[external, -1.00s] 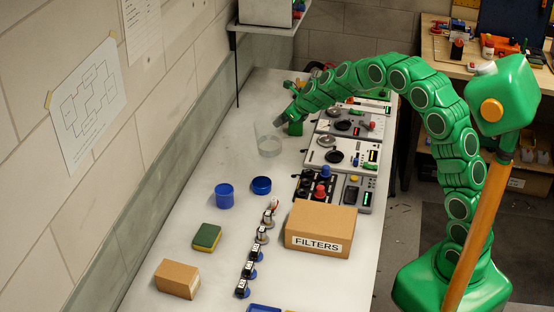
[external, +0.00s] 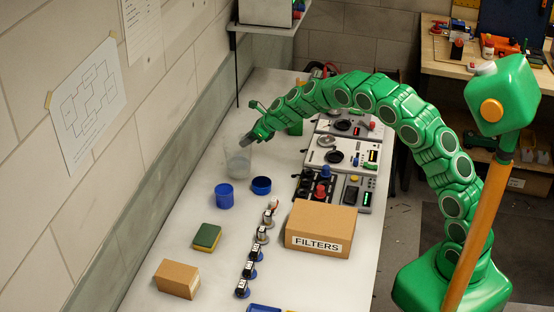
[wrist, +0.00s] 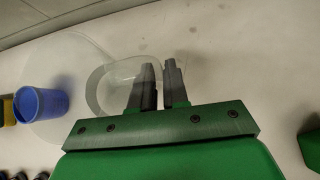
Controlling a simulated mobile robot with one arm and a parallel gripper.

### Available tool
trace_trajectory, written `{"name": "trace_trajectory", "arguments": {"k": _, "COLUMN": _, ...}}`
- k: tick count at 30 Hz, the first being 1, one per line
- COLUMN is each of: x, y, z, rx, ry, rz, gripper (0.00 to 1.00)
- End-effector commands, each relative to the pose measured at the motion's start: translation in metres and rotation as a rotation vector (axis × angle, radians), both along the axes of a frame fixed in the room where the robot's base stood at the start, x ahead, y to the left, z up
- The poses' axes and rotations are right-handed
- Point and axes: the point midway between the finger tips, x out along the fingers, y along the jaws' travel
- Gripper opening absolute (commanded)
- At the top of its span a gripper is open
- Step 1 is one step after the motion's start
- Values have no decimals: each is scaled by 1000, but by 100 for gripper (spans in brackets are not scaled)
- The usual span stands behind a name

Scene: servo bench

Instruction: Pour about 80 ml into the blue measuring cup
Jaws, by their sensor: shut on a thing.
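A clear jug (external: 237,162) stands out left of my gripper (external: 249,140), which is shut on its handle. The jug looks about upright, with what looks like clear liquid in its lower part; I cannot tell if it touches the bench. In the wrist view, the clear handle loop (wrist: 97,88) reaches to my gripper's dark fingers (wrist: 158,70), and the jug's wide round outline (wrist: 62,40) lies to the left. The blue measuring cup (external: 224,198) is upright on the bench, nearer the camera than the jug and apart from it. It also shows at left in the wrist view (wrist: 42,110).
A low round blue piece (external: 261,187) lies right of the cup. A sponge (external: 207,237), a row of small black-topped items (external: 255,252), a small carton (external: 177,279) and the FILTERS box (external: 320,229) are nearer. Instrument panels (external: 335,155) line the right. The bench's left side is mostly clear.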

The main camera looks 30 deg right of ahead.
Motion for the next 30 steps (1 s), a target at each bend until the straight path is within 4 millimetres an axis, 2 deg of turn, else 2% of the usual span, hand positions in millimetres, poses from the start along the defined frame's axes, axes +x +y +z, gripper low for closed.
{"name": "trace_trajectory", "arguments": {"k": 17, "x": 1, "y": 8, "z": 0, "rx": 4, "ry": -4, "rz": -12, "gripper": 0}}
{"name": "trace_trajectory", "arguments": {"k": 30, "x": -13, "y": 22, "z": 24, "rx": -129, "ry": -149, "rz": -22, "gripper": 0}}
